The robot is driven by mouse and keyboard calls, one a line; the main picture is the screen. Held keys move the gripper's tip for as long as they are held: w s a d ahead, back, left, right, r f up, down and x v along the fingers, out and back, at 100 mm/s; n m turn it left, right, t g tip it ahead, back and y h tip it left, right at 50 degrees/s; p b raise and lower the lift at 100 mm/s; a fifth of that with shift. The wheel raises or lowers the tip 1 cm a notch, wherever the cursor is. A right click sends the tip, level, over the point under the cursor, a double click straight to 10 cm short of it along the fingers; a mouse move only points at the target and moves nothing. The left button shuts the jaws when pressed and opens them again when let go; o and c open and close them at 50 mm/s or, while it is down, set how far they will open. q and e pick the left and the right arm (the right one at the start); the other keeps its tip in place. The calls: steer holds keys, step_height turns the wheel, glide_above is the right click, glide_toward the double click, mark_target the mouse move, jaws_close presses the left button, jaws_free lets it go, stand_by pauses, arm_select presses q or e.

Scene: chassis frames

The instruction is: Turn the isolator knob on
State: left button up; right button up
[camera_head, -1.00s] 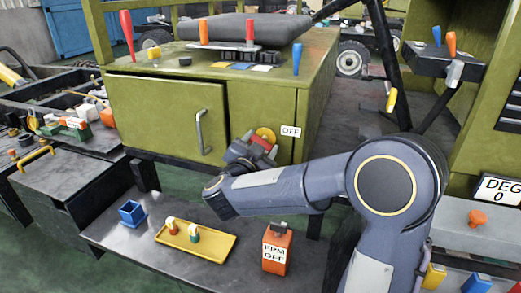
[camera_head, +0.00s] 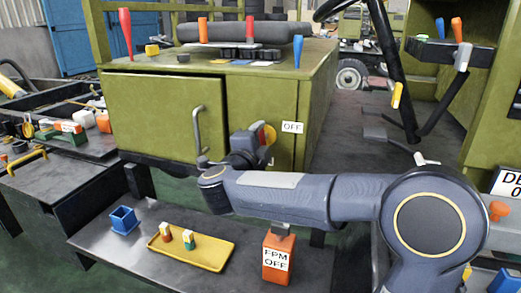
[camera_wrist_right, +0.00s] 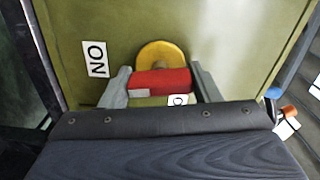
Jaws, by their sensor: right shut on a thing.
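The isolator knob is a red handle (camera_wrist_right: 160,80) on a yellow disc (camera_wrist_right: 160,50), mounted on the front of the green cabinet. In the head view the knob (camera_head: 269,133) shows only partly, with my right gripper (camera_head: 248,143) in front of it. In the wrist view the two grey fingers of the right gripper (camera_wrist_right: 161,86) stand on either side of the red handle, shut on it. A white ON label (camera_wrist_right: 96,59) appears turned on its side, left of the disc. My left gripper is out of view.
The green cabinet door (camera_head: 165,120) with a grey handle is left of the knob. Below are a blue open box (camera_head: 123,220), a yellow tray (camera_head: 205,252) with two small pieces, and an orange FPM OFF box (camera_head: 276,261). Coloured levers stand on top.

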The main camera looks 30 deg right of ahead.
steer(key=shift+f+m+b, duration=0.15)
steer(key=shift+m+b, duration=0.55)
steer(key=shift+m, duration=0.3)
steer(key=o, duration=1)
steer(key=p+v, duration=0.1)
steer(key=v, duration=0.7)
steer(key=shift+w+d, duration=0.1)
